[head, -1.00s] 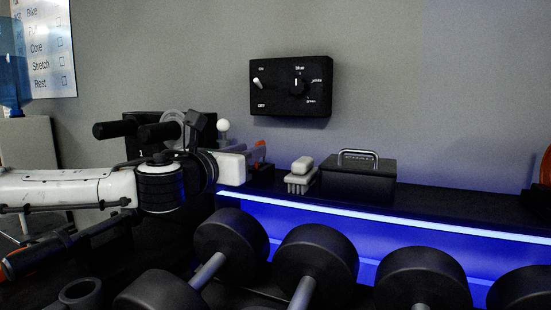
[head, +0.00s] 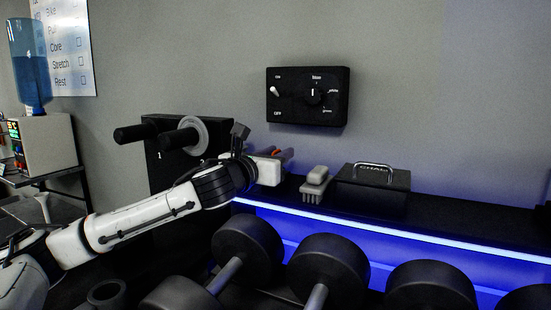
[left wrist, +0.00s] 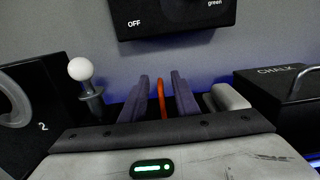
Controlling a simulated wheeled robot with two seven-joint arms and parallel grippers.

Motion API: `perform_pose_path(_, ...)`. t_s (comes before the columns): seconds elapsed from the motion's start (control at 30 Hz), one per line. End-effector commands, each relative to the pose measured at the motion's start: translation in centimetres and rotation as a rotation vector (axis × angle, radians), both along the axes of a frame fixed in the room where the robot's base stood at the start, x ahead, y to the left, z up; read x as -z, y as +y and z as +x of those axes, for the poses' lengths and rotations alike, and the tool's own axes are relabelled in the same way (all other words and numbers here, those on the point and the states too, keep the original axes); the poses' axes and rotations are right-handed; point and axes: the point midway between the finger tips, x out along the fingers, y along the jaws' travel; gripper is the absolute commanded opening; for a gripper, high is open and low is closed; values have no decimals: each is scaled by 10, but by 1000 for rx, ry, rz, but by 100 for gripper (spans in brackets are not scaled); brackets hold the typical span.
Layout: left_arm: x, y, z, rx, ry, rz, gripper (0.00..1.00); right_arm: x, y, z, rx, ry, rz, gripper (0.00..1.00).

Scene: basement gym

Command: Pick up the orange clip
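The orange clip (left wrist: 162,98) shows as a thin upright orange strip between my left gripper's two fingers in the left wrist view. A gap shows on each side of it. My left gripper (left wrist: 163,92) is open, with its purple-grey fingers pointing away over the dark shelf. In the head view, my left gripper (head: 284,155) is at the left part of the shelf, and a bit of orange (head: 277,152) shows at its fingers. The gripper hides most of the clip there. My right gripper is in neither view.
A grey-and-white brush (head: 314,185) and a black chalk box (head: 385,202) stand right of the gripper. A white ball on a post (left wrist: 81,69) is to its left. A switch panel (head: 308,97) hangs above. Dumbbells (head: 328,266) lie in front, below the lit shelf edge.

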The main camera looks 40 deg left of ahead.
Motion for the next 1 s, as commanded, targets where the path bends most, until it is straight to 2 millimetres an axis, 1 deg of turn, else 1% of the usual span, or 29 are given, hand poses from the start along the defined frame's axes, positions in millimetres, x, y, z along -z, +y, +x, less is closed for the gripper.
perform_pose_path(0.03, -3, 0, 7, 2, -3, -6, 28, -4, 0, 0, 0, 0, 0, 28)
perform_pose_path(0.1, -3, 4, 15, 1, -3, -6, 28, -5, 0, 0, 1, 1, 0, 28)
perform_pose_path(0.2, -1, 6, 23, 2, -1, -3, 28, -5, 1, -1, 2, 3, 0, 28)
perform_pose_path(0.3, 0, 7, 26, 2, 1, 0, 28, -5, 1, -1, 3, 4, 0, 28)
perform_pose_path(0.5, 0, 7, 26, 2, 2, 2, 28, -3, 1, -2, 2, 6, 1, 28)
perform_pose_path(0.67, 0, 7, 26, 2, 1, 1, 1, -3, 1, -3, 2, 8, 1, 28)
perform_pose_path(0.7, 0, 7, 26, 2, 1, 1, 0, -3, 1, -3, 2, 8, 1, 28)
perform_pose_path(1.0, -1, 7, 26, 2, 0, 1, 0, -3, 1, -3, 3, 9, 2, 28)
